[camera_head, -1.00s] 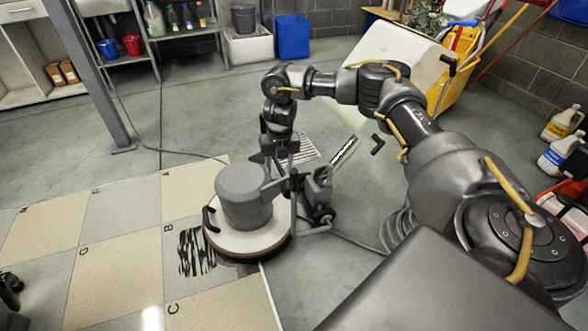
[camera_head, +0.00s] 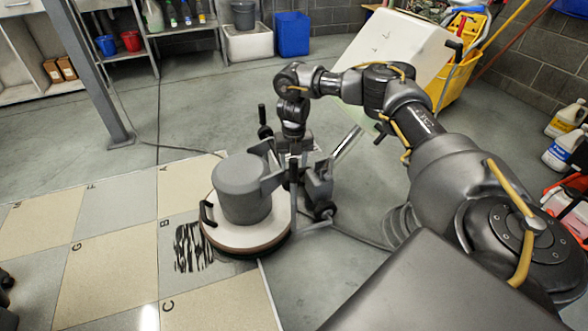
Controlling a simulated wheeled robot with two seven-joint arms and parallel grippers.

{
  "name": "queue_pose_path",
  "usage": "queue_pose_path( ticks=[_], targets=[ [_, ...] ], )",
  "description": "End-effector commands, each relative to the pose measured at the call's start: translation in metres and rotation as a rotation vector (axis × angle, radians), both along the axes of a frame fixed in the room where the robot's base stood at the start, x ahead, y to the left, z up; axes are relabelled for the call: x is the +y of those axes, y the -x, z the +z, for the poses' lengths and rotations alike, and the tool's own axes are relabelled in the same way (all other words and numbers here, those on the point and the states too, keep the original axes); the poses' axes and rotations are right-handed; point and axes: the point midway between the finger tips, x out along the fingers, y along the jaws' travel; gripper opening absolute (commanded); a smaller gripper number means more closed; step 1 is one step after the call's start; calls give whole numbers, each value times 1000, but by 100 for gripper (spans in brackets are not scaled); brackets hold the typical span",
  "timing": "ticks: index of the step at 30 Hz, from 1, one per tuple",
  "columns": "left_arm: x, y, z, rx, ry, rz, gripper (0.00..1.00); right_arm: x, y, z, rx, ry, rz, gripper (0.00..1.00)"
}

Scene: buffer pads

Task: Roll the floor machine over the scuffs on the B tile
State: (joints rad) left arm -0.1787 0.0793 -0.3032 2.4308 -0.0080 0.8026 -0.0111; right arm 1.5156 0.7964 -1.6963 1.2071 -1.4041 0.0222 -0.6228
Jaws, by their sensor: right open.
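The floor machine (camera_head: 242,188), with a grey motor and a round white-topped base, stands over the right part of the B tile (camera_head: 178,218). Black scuffs (camera_head: 188,250) show on that tile just left of the base; whether they run on under it is hidden. A slanted grey pole (camera_head: 347,143) shows behind the machine's wheels. My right gripper (camera_head: 293,168) is open and points down beside the machine's rear frame; whether it touches it is unclear. A dark part at the left edge may be my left gripper (camera_head: 5,287); its fingers are not clear.
A grey post (camera_head: 95,80) stands at the left before shelves. A blue bin (camera_head: 293,34) stands at the back, a yellow mop bucket (camera_head: 462,70) at the back right. Bottles (camera_head: 561,152) line the right edge. A cable (camera_head: 362,240) lies behind the machine.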

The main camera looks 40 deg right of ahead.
Motion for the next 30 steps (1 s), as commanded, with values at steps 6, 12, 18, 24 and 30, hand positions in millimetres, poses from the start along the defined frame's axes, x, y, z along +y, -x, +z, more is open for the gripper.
queue_pose_path(
  ticks=[6,12,18,24,30],
  targets=[
    [-1,-2,2,-18,-2,1,36,0,0,-16,0,0,0,49],
    [-1,-2,3,-19,-1,1,36,0,0,-17,0,0,0,49],
    [-1,-2,3,-19,-1,1,36,0,0,-16,-1,-1,0,33],
    [-1,-2,3,-19,-1,1,36,0,0,-16,0,0,0,7],
    [-1,-2,3,-19,-1,1,36,-1,0,-16,0,0,-1,0]
  ],
)
